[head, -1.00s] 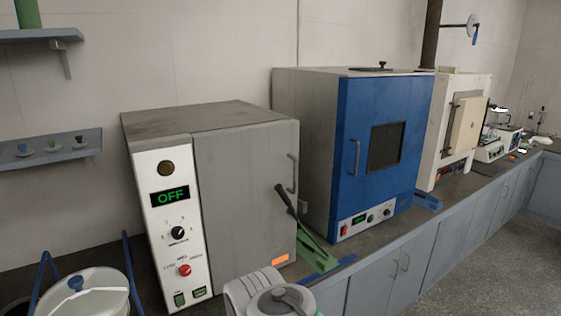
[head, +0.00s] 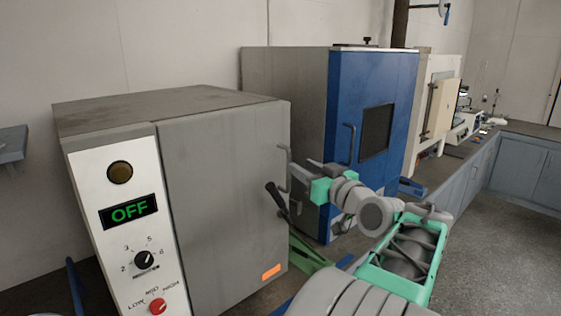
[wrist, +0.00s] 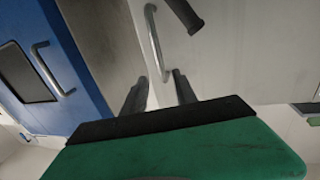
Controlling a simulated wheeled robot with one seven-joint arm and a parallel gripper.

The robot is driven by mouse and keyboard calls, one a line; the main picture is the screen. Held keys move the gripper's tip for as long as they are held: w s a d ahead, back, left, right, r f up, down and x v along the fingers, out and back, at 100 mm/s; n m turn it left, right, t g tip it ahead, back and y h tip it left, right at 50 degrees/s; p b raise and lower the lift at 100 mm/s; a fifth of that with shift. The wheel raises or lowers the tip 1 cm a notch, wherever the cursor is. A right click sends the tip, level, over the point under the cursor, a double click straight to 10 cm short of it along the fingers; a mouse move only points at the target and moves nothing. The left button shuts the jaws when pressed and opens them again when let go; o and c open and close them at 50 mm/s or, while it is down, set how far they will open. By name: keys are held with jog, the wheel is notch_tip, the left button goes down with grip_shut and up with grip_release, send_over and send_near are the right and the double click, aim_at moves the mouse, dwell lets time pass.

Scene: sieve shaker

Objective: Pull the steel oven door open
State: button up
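The steel oven (head: 165,105) stands at the left in the head view, its plain grey door (head: 215,190) shut. A bar handle (head: 284,168) runs upright near the door's right edge. My gripper (head: 302,172) is just right of this handle. In the wrist view the handle (wrist: 154,40) reaches down toward the space between my two spread fingers (wrist: 160,85). The fingers are open and not closed on it. I cannot tell how far the handle lies between them in depth.
A black lever (head: 276,197) on a green base (head: 308,255) stands close below the handle; its dark end (wrist: 184,12) also shows in the wrist view. A blue-doored oven (head: 340,120) stands to the right. Open floor (head: 510,220) lies at the right.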

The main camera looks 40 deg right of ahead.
aim_at(290, 159)
jog(key=w, duration=0.2)
jog(key=w+p, duration=0.1)
jog(key=w, duration=0.1)
jog(key=w+p, duration=0.1)
jog(key=w, duration=0.2)
jog(key=shift+d+r, duration=0.2)
jog(key=shift+d, duration=0.2)
jog(key=shift+w+d+f, duration=0.1)
jog(key=shift+c, duration=0.3)
grip_shut()
dwell(0.4)
